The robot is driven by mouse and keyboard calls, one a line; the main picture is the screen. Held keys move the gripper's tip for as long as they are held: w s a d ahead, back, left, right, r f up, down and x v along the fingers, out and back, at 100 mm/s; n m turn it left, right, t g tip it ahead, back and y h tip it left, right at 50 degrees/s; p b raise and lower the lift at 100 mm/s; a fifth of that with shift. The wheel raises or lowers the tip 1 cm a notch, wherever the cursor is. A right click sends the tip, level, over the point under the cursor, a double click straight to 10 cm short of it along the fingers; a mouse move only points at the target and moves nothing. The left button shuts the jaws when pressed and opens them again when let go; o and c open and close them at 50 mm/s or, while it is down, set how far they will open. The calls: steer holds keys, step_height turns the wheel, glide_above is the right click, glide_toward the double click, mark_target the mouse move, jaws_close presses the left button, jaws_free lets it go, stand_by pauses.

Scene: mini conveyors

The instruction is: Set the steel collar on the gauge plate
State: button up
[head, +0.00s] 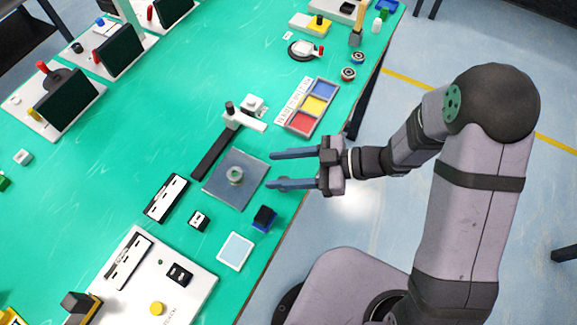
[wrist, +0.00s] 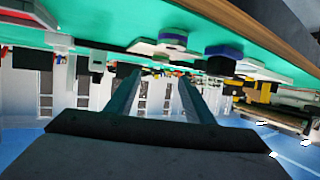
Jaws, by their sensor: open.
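The steel collar (head: 235,175) is a small grey ring. It sits on the gauge plate (head: 222,192), a flat grey square on the green table, near the plate's middle. My gripper (head: 270,170) is open and empty, with its two blue-grey fingers apart. Its fingertips are just right of the plate, pointing left, apart from the collar.
A dark bar with a white arm (head: 240,118) stands behind the plate. A tray of coloured compartments (head: 325,89) lies at the upper right. A blue-black block (head: 264,218) and a pale square pad (head: 236,251) lie in front. The table's edge runs under my arm.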

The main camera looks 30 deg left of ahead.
steer(key=shift+v, duration=0.9)
steer(key=w+t, duration=0.1)
steer(key=w, duration=0.1)
steer(key=w+m+t, duration=0.1)
steer(key=w, duration=0.1)
steer(key=w+d+f+m+t, duration=0.1)
steer(key=w+t, duration=0.1)
steer(key=w, duration=0.1)
steer(key=shift+h, duration=0.3)
steer(key=w+d+m+t+h, duration=0.5)
steer(key=w+d+m+t, duration=0.15)
steer(key=w+d, duration=0.5)
steer(key=w+d+m+t+h, duration=0.2)
steer(key=w+d+m+h, duration=0.15)
steer(key=d, duration=0.65)
steer(key=s+d+m+g+h, duration=0.2)
steer(key=s+d+m+h, duration=0.3)
steer(key=d, duration=0.3)
steer(key=s+d+r+m+g+y, duration=0.1)
steer(key=s+m+g, duration=0.4)
steer(key=s, duration=1)
steer(key=shift+d+r+m, duration=0.2)
steer(key=shift+d+m, duration=0.05)
steer(key=shift+m, duration=0.05)
